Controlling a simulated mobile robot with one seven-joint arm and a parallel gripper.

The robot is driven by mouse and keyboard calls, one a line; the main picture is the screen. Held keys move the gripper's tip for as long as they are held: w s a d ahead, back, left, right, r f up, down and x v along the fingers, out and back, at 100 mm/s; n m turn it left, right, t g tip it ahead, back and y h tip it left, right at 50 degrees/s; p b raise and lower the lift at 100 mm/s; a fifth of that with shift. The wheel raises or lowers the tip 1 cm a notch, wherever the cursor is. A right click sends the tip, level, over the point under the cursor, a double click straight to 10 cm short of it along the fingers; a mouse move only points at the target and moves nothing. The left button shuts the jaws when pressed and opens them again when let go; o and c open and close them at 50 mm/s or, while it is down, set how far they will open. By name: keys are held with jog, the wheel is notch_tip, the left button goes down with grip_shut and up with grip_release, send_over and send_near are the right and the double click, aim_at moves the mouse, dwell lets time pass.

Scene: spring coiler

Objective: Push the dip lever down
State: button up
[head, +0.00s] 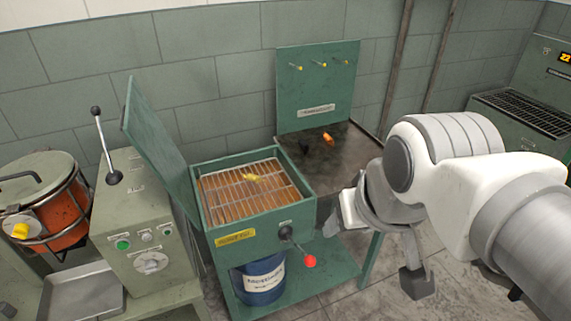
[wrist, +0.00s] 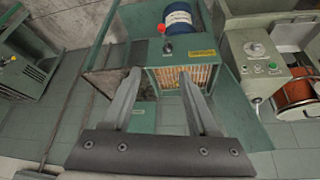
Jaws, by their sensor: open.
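The dip lever is a short dark lever with a red ball knob (head: 309,261), on the front of the green dip tank (head: 263,227). It points out from the tank front; its exact tilt is hard to tell. In the wrist view the red knob (wrist: 162,28) shows near the top, ahead of the fingertips. The tank holds a wire rack (head: 235,197) with a small yellow piece (head: 256,178) on it. My gripper (wrist: 159,75) is open and empty, apart from the lever. In the head view it is to the right of the lever, partly hidden by my arm.
A blue drum (head: 262,281) stands under the tank, whose lid (head: 155,135) is raised at the left. A grey-green machine with an upright black-knobbed lever (head: 103,138) stands left. A bench with a green pegboard (head: 318,85) is behind. Open floor lies at the front right.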

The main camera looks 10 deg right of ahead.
jog(key=shift+w, duration=0.2)
jog(key=c, duration=0.5)
jog(key=shift+w, duration=0.35)
jog(key=shift+c, duration=1.1)
jog(key=w+g, duration=0.1)
jog(key=w, duration=0.1)
jog(key=w+f, duration=0.1)
jog(key=w+n+g, duration=0.1)
jog(key=w, duration=0.1)
jog(key=shift+w+a+f+g+h, duration=0.25)
jog(key=shift+w+a+g+h, duration=0.05)
jog(key=shift+w+a+h, duration=0.1)
grip_shut()
jog(key=w+a+f+n+g+h, duration=0.1)
jog(key=w+a+f+g, duration=0.1)
jog(key=w+f, duration=0.4)
jog(key=w+a+f+n+g+h, duration=0.1)
jog(key=w+a+f+g, duration=0.1)
jog(key=w+f, duration=0.5)
notch_tip(320, 180, down, 2)
jog(key=shift+f+g+b, duration=0.1)
jog(key=shift+g+b, duration=0.3)
jog(key=shift+g, duration=0.1)
